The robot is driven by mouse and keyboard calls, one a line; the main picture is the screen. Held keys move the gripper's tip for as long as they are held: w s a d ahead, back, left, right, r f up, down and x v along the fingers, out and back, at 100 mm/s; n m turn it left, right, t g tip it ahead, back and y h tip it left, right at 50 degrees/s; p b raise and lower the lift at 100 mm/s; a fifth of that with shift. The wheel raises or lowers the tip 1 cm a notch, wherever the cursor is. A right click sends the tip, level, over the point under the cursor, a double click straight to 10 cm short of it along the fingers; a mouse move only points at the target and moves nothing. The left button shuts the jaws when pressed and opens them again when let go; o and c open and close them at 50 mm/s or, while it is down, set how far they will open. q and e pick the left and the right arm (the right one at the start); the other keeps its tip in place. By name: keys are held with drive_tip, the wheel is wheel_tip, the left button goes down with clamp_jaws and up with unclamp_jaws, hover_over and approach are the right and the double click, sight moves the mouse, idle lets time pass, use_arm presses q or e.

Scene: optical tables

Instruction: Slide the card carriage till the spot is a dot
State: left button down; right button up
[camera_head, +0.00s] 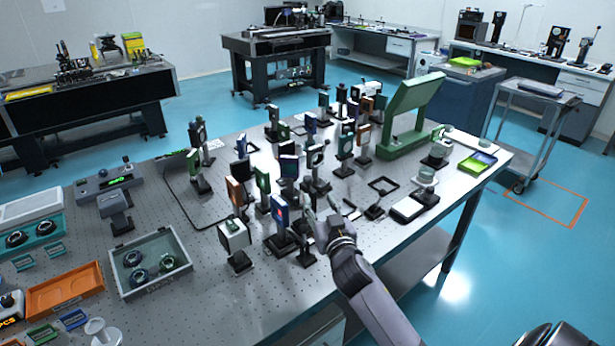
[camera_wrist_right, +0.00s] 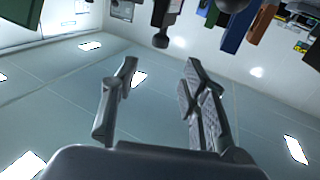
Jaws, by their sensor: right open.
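My right gripper (camera_head: 322,218) is open and empty at the near side of a dense group of post-mounted optics. In the right wrist view its two fingers (camera_wrist_right: 160,80) stand apart with nothing between them. A blue plate with a red patch (camera_head: 280,212) stands upright on a dark base just left of the gripper. I cannot tell which mount is the card carriage, and I make out no clear light spot on a card. In the right wrist view several mounts show upside down along the top edge, including a blue plate (camera_wrist_right: 237,28). My left gripper is not in view.
A white-faced box mount (camera_head: 234,236) stands left of the gripper. A large green frame (camera_head: 408,105) rises behind. A grey bin (camera_head: 150,285) and an orange tray (camera_head: 65,290) lie at left. The perforated tabletop is clear between the bin and the optics (camera_head: 215,290).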

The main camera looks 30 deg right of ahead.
sight(309, 181)
drive_tip(key=p+x, duration=0.1)
drive_tip(key=x, duration=1.1)
drive_tip(key=shift+f, duration=0.1)
drive_tip(key=shift+c, duration=0.5)
clamp_jaws()
